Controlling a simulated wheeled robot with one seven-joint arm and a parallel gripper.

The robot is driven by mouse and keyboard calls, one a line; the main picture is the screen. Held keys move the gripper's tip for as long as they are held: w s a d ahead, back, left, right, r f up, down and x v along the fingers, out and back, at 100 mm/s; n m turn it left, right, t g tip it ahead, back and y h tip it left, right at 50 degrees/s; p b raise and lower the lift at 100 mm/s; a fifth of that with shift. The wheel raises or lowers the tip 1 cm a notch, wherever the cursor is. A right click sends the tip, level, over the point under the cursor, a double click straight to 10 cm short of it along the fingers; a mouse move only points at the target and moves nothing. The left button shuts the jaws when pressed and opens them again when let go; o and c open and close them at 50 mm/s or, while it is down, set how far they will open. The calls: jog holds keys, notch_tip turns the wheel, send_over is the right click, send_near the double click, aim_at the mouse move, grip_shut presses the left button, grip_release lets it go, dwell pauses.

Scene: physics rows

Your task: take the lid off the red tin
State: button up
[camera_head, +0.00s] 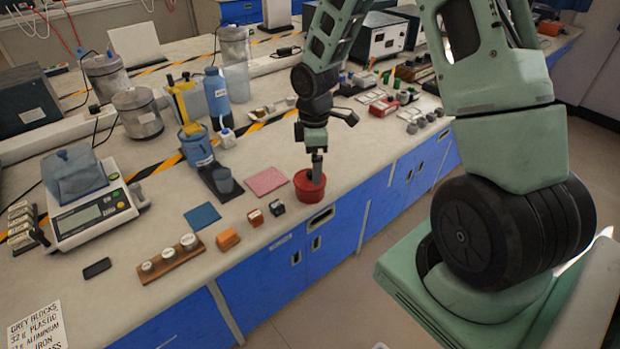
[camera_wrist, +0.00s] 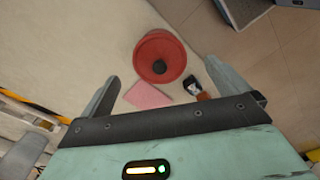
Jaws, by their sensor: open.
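The red tin (camera_head: 309,190) stands near the front edge of the bench, below my gripper (camera_head: 317,165). In the wrist view the round red lid (camera_wrist: 160,50) is on the tin, with a dark knob (camera_wrist: 159,67) at its middle. My gripper (camera_wrist: 158,95) is open, its two fingers apart on either side of the view. In the head view the gripper hides part of the lid and the knob.
A pink mat (camera_head: 267,181) lies just left of the tin. Small dark and red-brown blocks (camera_head: 256,217) sit nearby at the front. A blue mat (camera_head: 202,217) and a scale (camera_head: 93,215) are farther left. Several small grey pieces (camera_head: 421,122) stand to the right.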

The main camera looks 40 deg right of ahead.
jog(key=shift+w+f+p, duration=0.1)
jog(key=shift+f+p, duration=0.2)
jog(key=shift+f, duration=2.1)
jog(key=c, duration=0.9)
jog(key=shift+r, duration=0.1)
notch_tip(320, 180, up, 8)
jog(key=shift+d+r, duration=0.1)
jog(key=d, duration=0.2)
jog(key=p, duration=0.3)
send_over(336, 173)
notch_tip(336, 173, down, 8)
jog(key=shift+a+r, duration=0.1)
jog(key=shift+f, duration=2.55)
